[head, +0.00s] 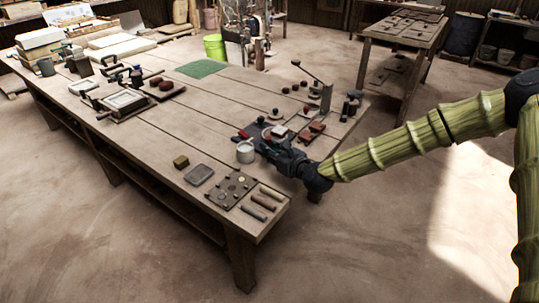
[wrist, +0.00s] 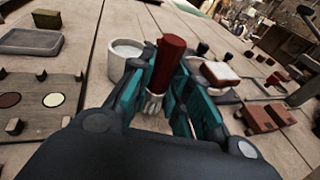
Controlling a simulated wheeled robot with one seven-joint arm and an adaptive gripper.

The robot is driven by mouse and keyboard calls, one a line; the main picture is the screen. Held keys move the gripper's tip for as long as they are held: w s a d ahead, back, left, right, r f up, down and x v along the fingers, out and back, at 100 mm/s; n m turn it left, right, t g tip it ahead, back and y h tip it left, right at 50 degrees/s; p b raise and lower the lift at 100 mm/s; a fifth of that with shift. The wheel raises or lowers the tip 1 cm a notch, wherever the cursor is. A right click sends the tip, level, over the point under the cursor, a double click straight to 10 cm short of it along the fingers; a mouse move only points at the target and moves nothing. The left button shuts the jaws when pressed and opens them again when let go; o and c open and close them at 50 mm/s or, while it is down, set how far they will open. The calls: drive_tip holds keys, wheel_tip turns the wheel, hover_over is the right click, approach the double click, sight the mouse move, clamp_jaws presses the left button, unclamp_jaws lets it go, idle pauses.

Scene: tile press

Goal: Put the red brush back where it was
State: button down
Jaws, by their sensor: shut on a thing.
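The red brush (wrist: 169,62) is between the teal-padded fingers of my gripper (wrist: 165,85) in the wrist view. Its red handle points up and its pale bristles show at the lower end. My gripper is shut on it. In the head view my gripper (head: 264,143) is low over the near right part of the long wooden table (head: 215,110), and I cannot clearly make out the brush there. A white cup (wrist: 123,58) stands just beyond the fingers, and it also shows in the head view (head: 245,152). Whether the bristles touch anything is hidden.
A plate with round samples (wrist: 35,103) and a grey tray (wrist: 30,41) lie left of my gripper. A red-and-white block (wrist: 219,73) and reddish-brown blocks (wrist: 262,117) lie right. A lever press (head: 325,97) stands behind. Bare planks show between these groups.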

drive_tip(key=shift+f, duration=1)
drive_tip(key=shift+f, duration=0.15)
drive_tip(key=c, duration=1.3)
unclamp_jaws()
drive_tip(key=shift+c, duration=0.2)
drive_tip(key=shift+r, duration=0.2)
drive_tip(key=shift+s+d, duration=0.15)
drive_tip(key=shift+s, duration=0.05)
drive_tip(key=v, duration=1.1)
drive_tip(key=shift+s+d+r, duration=0.1)
drive_tip(key=shift+s+d, duration=0.05)
drive_tip(key=shift+s, duration=0.05)
